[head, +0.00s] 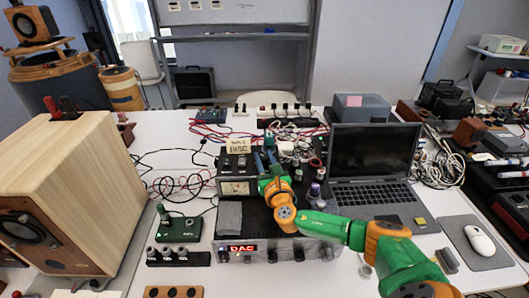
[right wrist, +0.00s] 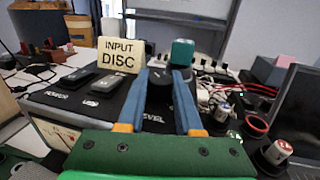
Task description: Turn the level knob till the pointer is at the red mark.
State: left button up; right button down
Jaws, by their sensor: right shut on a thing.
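The black level knob (right wrist: 160,88) stands on the dark top of the audio unit, between the two blue fingers of my right gripper (right wrist: 160,82). The gripper is shut on it. A printed label, partly hidden, reads "EVEL" in front of the knob. In the head view my right gripper (head: 265,162) reaches down on the unit, and the knob is largely hidden by it. A pale meter (head: 235,188) is on the unit's left front; its pointer and red mark are too small to read. The meter is partly cut by the gripper in the right wrist view (right wrist: 56,133). My left gripper is not in view.
A sign (right wrist: 119,55) reading "INPUT DISC" stands behind the switches. A teal block (right wrist: 182,52) is just beyond the knob. An open laptop (head: 375,155) is right of the unit, a wooden speaker (head: 95,185) left. Cables lie behind.

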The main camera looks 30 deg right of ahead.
jog(key=shift+a+r+m+g+h, duration=0.15)
jog(key=shift+m+g+h, duration=0.15)
jog(key=shift+m+h, duration=0.25)
jog(key=shift+m+g+h, duration=0.6)
jog(key=shift+m+h, duration=0.15)
jog(key=shift+h, duration=0.4)
jog(key=shift+f+m+g+h+b, duration=0.2)
jog(key=shift+m+g+h+b, duration=0.1)
jog(key=shift+m+g+h, duration=0.75)
jog(key=shift+m+g+h+b, duration=0.35)
jog(key=shift+m+g+h, duration=0.15)
jog(key=shift+h, duration=0.35)
jog(key=shift+r+g, duration=0.15)
jog(key=shift+g, duration=0.1)
jog(key=c, duration=0.9)
grip_release()
jog(key=shift+o, duration=0.2)
jog(key=shift+w, duration=0.1)
